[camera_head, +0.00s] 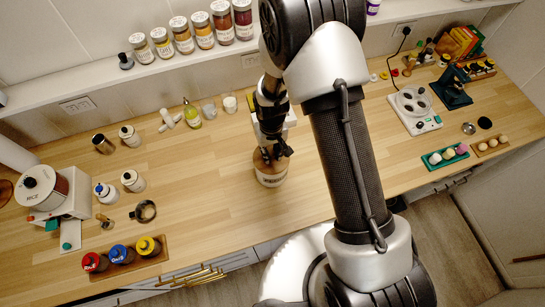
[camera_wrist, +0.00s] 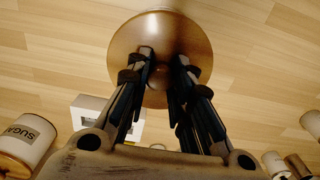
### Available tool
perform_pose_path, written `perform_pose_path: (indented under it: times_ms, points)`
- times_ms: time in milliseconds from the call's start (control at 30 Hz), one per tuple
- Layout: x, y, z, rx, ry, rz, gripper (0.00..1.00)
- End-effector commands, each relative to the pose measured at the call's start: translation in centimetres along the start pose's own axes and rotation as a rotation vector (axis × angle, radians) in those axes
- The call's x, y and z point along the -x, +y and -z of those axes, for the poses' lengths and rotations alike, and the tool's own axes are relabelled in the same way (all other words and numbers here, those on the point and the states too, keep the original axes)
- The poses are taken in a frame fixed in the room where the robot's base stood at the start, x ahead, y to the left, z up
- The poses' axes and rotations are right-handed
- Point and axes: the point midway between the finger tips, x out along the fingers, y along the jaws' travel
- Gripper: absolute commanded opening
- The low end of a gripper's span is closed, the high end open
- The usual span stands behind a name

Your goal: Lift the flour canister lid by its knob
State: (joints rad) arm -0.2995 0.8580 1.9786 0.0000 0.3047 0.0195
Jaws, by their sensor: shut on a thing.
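The flour canister (camera_head: 271,181) is a pale round jar with a dark label, standing on the wooden counter in the head view. Its brown lid (camera_head: 259,158) is partly hidden by my gripper (camera_head: 277,152), which points down over it. In the wrist view, the round lid (camera_wrist: 155,27) is seen from above, with its small knob (camera_wrist: 160,70) between the fingertips of my gripper (camera_wrist: 161,75). The gripper is shut on the knob. I cannot tell whether there is a gap between lid and canister.
A sugar canister (camera_wrist: 27,138) stands at the lower left of the wrist view. Spice jars (camera_head: 184,35) line the back shelf. An appliance (camera_head: 56,195) and a tray of colored-lid bottles (camera_head: 152,247) stand left. A hot plate (camera_head: 414,109) is right.

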Motion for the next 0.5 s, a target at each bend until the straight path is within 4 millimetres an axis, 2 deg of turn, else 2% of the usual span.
perform_pose_path:
  times_ms: [267, 500]
  points:
    - [0.2, 0.0, 0.0, 0.000, 0.000, 0.000, 0.00]
    - [1.1, 0.0, 0.0, 0.000, 0.000, 0.000, 0.00]
